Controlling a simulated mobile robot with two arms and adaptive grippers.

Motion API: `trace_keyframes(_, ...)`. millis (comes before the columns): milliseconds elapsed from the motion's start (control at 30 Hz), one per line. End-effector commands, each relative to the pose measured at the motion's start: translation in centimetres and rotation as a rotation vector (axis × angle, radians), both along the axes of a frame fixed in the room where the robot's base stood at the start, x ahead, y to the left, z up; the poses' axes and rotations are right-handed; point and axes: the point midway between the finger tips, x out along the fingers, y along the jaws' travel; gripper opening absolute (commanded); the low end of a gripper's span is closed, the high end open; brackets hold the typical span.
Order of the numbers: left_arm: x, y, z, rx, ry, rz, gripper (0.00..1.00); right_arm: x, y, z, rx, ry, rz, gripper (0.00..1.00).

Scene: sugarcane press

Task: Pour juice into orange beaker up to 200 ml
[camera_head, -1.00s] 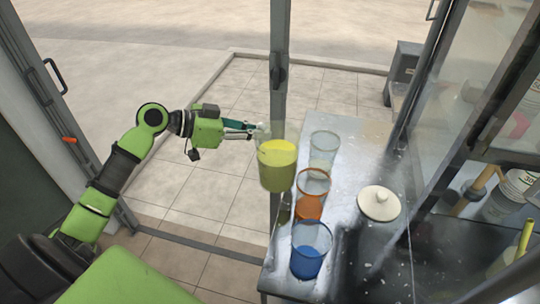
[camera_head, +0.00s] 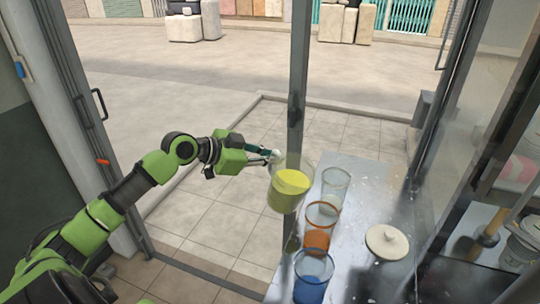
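My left gripper (camera_head: 272,156) is shut on the rim of a clear jug of yellow juice (camera_head: 287,192). The jug hangs in the air beside the metal table's left edge and looks tilted to the right. Its juice surface slants in the picture. The orange beaker (camera_head: 320,219) stands upright on the table, just right of and below the jug in the picture. Its lower part looks solid orange; I cannot read any marks or tell whether it holds juice. No stream of juice shows between them. My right gripper is out of view.
A clear beaker (camera_head: 335,190) stands behind the orange one and a blue beaker (camera_head: 311,280) in front. A white lid (camera_head: 387,242) lies on the metal table (camera_head: 365,180) to the right. A vertical metal post (camera_head: 298,80) rises by the jug. Glass panels stand at the right.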

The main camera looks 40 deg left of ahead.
Motion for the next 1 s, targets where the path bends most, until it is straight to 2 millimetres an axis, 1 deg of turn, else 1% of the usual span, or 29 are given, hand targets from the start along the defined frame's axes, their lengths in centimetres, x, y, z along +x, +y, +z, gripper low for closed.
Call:
trace_keyframes(33,-0.1,-0.3,0.9,0.025,-0.019,-0.001,0.00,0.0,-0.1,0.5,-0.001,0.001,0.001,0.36)
trace_keyframes(300,-0.4,-1.2,2.8,0.130,-0.062,0.000,0.00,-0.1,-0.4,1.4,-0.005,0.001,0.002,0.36)
trace_keyframes(500,-0.6,-1.8,4.2,0.203,-0.092,-0.001,0.00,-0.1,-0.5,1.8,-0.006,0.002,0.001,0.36)
trace_keyframes(767,-1.1,-3.2,5.6,0.325,-0.140,-0.002,0.00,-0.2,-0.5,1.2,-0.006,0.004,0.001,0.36)
trace_keyframes(1000,-1.1,-3.1,5.6,0.331,-0.139,0.001,0.00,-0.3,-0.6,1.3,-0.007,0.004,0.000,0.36)
